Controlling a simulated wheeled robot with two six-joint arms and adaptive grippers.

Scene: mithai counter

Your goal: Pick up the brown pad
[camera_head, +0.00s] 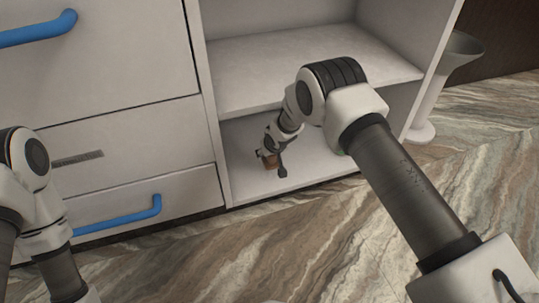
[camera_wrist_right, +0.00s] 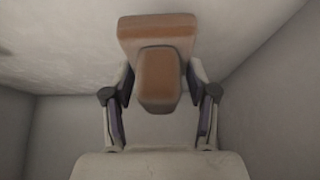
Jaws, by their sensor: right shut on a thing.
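The brown pad (camera_wrist_right: 158,78) sits between the two fingers of my right gripper (camera_wrist_right: 160,90) in the right wrist view. A wider brown part shows behind its narrower front part. In the head view the pad (camera_head: 269,161) is a small brown patch at the end of my right arm, low inside the open cabinet compartment. My right gripper (camera_head: 272,160) is shut on the pad, close to the bottom shelf. I cannot tell whether the pad still touches the shelf. My left gripper is out of view; only part of the left arm shows at the left edge.
The white cabinet has a middle shelf (camera_head: 300,72) above my right gripper and a bottom shelf (camera_head: 245,188) below it. Closed drawers with blue handles (camera_head: 118,215) stand to the left. A grey-white flared stand (camera_head: 440,85) is at the right on the marbled floor (camera_head: 220,260).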

